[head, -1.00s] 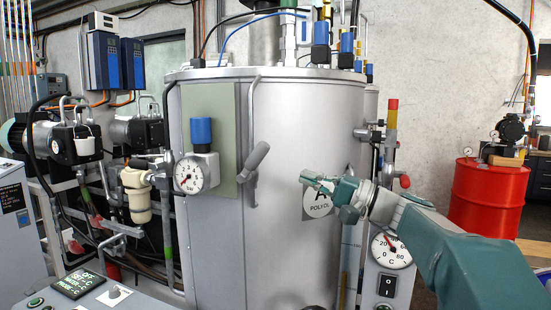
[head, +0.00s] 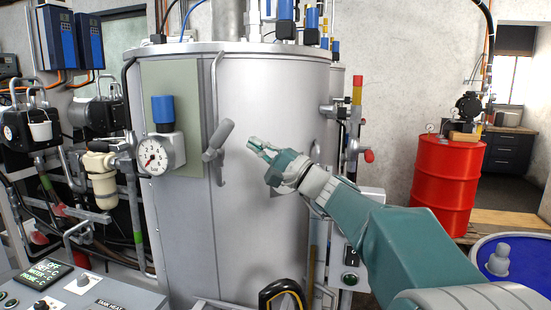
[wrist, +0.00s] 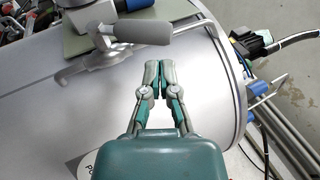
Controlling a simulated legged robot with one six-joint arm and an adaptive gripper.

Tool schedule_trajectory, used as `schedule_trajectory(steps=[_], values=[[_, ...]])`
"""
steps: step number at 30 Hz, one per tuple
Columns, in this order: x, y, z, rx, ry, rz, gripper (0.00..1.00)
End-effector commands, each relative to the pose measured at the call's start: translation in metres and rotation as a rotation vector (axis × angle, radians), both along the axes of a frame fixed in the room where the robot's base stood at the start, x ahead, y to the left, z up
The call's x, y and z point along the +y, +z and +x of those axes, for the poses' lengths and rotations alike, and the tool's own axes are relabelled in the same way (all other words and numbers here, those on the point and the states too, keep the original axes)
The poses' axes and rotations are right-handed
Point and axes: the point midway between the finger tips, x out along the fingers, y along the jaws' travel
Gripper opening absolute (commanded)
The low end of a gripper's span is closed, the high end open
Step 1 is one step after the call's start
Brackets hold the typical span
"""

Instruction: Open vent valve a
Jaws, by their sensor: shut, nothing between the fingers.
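The steel tank (head: 255,235) fills the middle of the head view. A lever with a thick grey handle (head: 218,138) sits on its front beside a thin vertical pipe; no vent valve label is readable. The lever also shows at the top of the wrist view (wrist: 140,30). My gripper (head: 252,146) is shut and empty, just right of and slightly below the handle's upper end, apparently apart from it. In the wrist view its fingertips (wrist: 159,64) lie close together below the handle. The tank's label (wrist: 84,166) is mostly hidden by my gripper's body.
A pressure gauge (head: 153,156) with a blue-topped regulator (head: 162,109) sits left of the lever. A red-handled valve (head: 368,156) stands right of the tank. A red drum (head: 440,185) and blue drum (head: 515,262) stand at right. A control panel (head: 105,290) is at lower left.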

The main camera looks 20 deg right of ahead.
Motion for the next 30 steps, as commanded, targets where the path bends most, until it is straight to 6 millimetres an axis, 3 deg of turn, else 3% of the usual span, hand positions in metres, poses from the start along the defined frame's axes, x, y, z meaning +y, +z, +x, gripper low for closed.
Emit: schedule_trajectory(steps=[9, 30], values=[[0.027, 0.017, 0.027, 0.0, 0.001, 0.001, 0.0], [0.032, 0.025, 0.031, 0.032, -0.002, -0.054, 0.0]])
